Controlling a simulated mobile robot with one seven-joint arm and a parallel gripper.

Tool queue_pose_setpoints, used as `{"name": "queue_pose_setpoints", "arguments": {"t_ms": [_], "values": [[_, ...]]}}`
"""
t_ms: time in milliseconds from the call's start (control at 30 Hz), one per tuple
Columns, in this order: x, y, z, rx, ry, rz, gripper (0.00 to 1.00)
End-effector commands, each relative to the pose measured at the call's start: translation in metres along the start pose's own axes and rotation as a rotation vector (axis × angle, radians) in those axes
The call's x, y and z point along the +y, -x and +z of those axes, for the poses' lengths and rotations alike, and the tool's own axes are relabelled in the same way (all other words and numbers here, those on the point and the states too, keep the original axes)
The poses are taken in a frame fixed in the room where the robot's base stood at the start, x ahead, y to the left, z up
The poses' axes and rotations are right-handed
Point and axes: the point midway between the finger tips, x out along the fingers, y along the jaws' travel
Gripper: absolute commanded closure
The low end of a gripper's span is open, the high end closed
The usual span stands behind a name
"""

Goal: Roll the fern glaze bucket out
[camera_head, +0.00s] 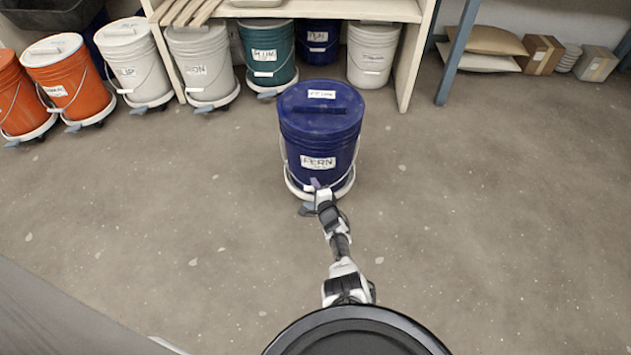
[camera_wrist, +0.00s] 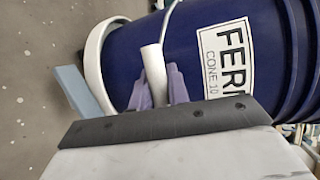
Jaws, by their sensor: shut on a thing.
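The fern glaze bucket (camera_head: 345,145) is dark blue with a lid and a white FERN label. It stands upright on a white round dolly (camera_head: 342,189) on open floor, in front of the shelf. The wrist view shows its side and label sideways (camera_wrist: 225,50). My gripper (camera_head: 317,187) is low at the bucket's near side, its purple fingers (camera_wrist: 157,88) shut on the white handle grip (camera_wrist: 153,62) of the bail, which hangs down. The dolly's white rim (camera_wrist: 93,60) and a blue-grey tab (camera_wrist: 78,92) show beside it. The dolly's wheels are mostly hidden.
Other buckets stand in a row behind and left: orange (camera_head: 68,75), white (camera_head: 135,62), grey (camera_head: 200,65), teal (camera_head: 268,50) and a white one (camera_head: 373,55) under the shelf. A shelf leg (camera_head: 413,60) is behind right. Floor is clear right and near.

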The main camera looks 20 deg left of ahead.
Motion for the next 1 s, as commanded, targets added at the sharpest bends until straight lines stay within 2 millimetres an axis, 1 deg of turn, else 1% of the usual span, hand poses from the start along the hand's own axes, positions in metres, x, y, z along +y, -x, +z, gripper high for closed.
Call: {"name": "queue_pose_setpoints", "arguments": {"t_ms": [33,133,167,300,333,600,733,867,1000], "values": [[0.004,0.001,-0.001,0.004,-0.002,0.007,1.0],[0.004,0.001,-0.001,0.004,-0.002,0.008,1.0],[0.004,0.001,-0.001,0.004,-0.002,0.008,0.82],[0.003,0.001,-0.001,0.004,-0.002,0.006,0.63],[0.003,0.001,-0.001,0.003,-0.002,0.006,0.61],[0.001,0.0,-0.001,0.002,-0.001,0.003,0.61],[-0.002,0.006,-0.001,0.002,-0.001,0.003,0.61],[-0.004,0.021,-0.001,0.003,-0.002,0.005,0.61],[-0.005,0.044,-0.001,0.004,-0.003,0.005,0.61]]}}
